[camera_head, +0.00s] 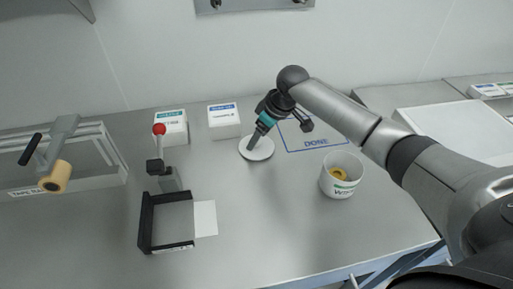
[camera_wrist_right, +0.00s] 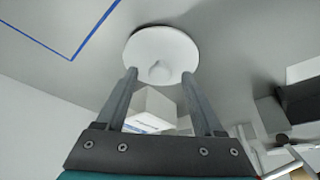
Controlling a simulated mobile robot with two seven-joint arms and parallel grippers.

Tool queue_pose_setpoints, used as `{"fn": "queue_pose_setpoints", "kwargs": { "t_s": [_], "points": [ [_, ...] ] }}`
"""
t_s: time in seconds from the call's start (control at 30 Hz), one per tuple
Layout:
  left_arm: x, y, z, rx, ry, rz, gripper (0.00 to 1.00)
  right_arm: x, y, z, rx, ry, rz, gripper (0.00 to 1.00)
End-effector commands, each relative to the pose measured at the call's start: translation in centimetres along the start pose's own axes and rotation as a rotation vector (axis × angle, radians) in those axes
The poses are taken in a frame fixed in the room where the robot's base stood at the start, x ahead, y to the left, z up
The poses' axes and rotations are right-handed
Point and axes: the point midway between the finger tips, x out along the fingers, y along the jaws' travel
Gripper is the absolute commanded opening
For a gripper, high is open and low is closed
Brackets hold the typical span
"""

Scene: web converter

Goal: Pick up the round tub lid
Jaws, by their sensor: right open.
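The round white tub lid (camera_head: 262,150) lies on the metal table, left of the blue "DONE" outline. In the right wrist view the lid (camera_wrist_right: 165,48) shows a small raised knob at its middle. My right gripper (camera_head: 254,147) is over the lid, pointing down. In the wrist view its two fingers (camera_wrist_right: 162,72) are spread, one on each side of the knob, with nothing between them. Whether the fingertips touch the lid cannot be told. The white tub (camera_head: 340,187) stands open to the right with a yellow roll inside. My left gripper is not in view.
Two white boxes (camera_head: 224,120) (camera_head: 172,127) stand behind the lid. A black fixture with a red-knobbed lever (camera_head: 158,130) is at left, beside a white card (camera_head: 205,218). A tape rack (camera_head: 80,160) is far left. The table's front middle is clear.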

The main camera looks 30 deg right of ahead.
Motion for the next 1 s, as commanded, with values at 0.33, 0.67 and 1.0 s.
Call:
{"fn": "queue_pose_setpoints", "kwargs": {
  "t_s": [0.33, 0.67, 1.0],
  "points": [
    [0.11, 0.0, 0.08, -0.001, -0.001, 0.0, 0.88, 0.54, 0.01, -0.05, 0.0, 0.001, 0.0, 0.65],
    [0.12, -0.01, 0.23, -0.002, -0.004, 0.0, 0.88, 0.52, 0.02, -0.03, 0.0, 0.001, 0.001, 0.28],
    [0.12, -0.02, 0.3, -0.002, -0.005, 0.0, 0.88, 0.52, 0.02, -0.02, 0.0, 0.001, 0.001, 0.0]
  ]
}}
